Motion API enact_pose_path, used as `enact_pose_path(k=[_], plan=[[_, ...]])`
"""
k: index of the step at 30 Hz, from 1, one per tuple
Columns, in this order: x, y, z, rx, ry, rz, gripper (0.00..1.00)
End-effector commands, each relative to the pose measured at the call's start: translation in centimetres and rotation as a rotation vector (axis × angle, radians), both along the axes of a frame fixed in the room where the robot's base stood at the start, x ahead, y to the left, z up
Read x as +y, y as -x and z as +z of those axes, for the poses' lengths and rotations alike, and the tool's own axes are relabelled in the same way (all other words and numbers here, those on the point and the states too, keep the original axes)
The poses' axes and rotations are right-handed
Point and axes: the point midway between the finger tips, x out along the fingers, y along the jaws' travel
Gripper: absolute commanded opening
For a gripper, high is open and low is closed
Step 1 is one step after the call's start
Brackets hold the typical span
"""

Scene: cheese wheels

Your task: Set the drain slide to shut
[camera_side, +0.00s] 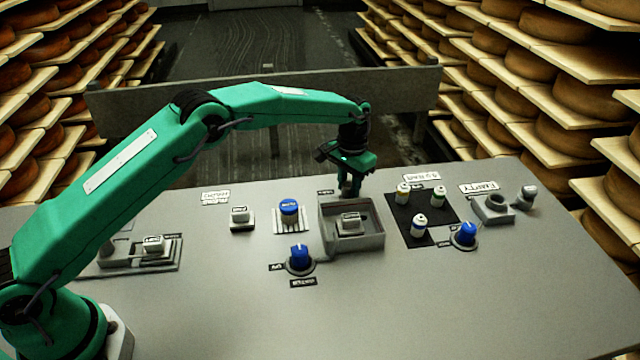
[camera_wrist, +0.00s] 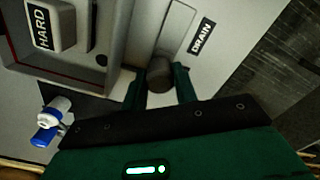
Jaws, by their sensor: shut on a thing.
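The drain slide shows in the wrist view as a pale straight track (camera_wrist: 178,28) beside a black label reading DRAIN (camera_wrist: 202,38). Its dark round knob (camera_wrist: 160,74) stands at the track's end nearest my gripper. My gripper (camera_wrist: 161,88) is shut on the knob, one finger on each side. In the side view my gripper (camera_side: 348,191) points down at the panel just behind the square grey tray (camera_side: 369,243). There the knob and track are mostly hidden by the fingers and the tray wall.
The tray holds a block labelled HARD (camera_wrist: 48,25). Right of it, small bottles (camera_side: 419,226) stand on a black mat (camera_side: 401,215). Blue knobs (camera_side: 299,257) (camera_side: 465,234), a blue-topped piece (camera_side: 289,208) and a labelled block (camera_side: 240,214) stand nearby. The panel's front is clear.

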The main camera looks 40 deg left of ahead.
Motion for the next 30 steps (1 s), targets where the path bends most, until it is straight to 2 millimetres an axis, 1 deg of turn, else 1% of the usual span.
enact_pose_path(k=[1, 10, 11, 12, 14, 23, 26, 30], plan=[[-0.1, -0.4, 0.1, -0.014, 0.003, 0.001, 0.00], [-0.4, -0.5, 0.1, -0.018, 0.005, -0.001, 0.00], [-0.4, -0.5, 0.1, -0.018, 0.005, -0.002, 0.32], [-0.4, -0.5, 0.1, -0.018, 0.005, -0.002, 0.40], [-0.4, -0.4, 0.1, -0.016, 0.004, -0.002, 0.50], [-0.3, -0.3, 0.1, -0.012, 0.002, -0.001, 0.50], [-0.3, -0.3, 0.4, -0.012, 0.002, -0.001, 0.50], [-0.3, -0.3, 1.4, -0.013, 0.003, -0.001, 0.50]])
